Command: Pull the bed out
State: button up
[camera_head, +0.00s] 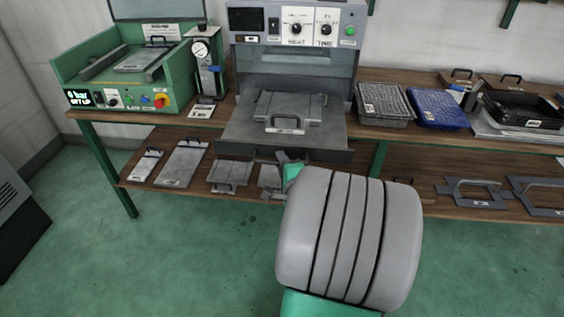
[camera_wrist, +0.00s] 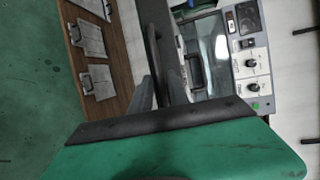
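The machine (camera_head: 292,62) stands on the bench with its grey bed (camera_head: 240,131) at its lower front. The bed sticks out from under the housing toward me and carries a grey tool plate (camera_head: 290,108) with a dark handle. My gripper (camera_head: 284,158) is at the bed's front edge, partly hidden by my arm. In the wrist view, my gripper's grey fingers (camera_wrist: 157,90) lie beside a thin dark bar (camera_wrist: 152,45) along the bed's front. Whether they are closed on it is not clear. The machine's panel also shows there (camera_wrist: 250,62).
A green machine (camera_head: 130,70) and a gauge stand (camera_head: 205,65) are left of the bed. Grey (camera_head: 384,102) and blue (camera_head: 438,108) trays lie to the right. The lower shelf (camera_head: 150,186) holds several plates with handles. The green floor in front is clear.

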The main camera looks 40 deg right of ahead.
jog(key=shift+o, duration=1.2)
jog(key=shift+s, duration=0.1)
jog(key=v, duration=0.7)
jog(key=shift+s+a, duration=0.2)
jog(key=shift+s, duration=0.05)
jog(key=shift+r, duration=0.15)
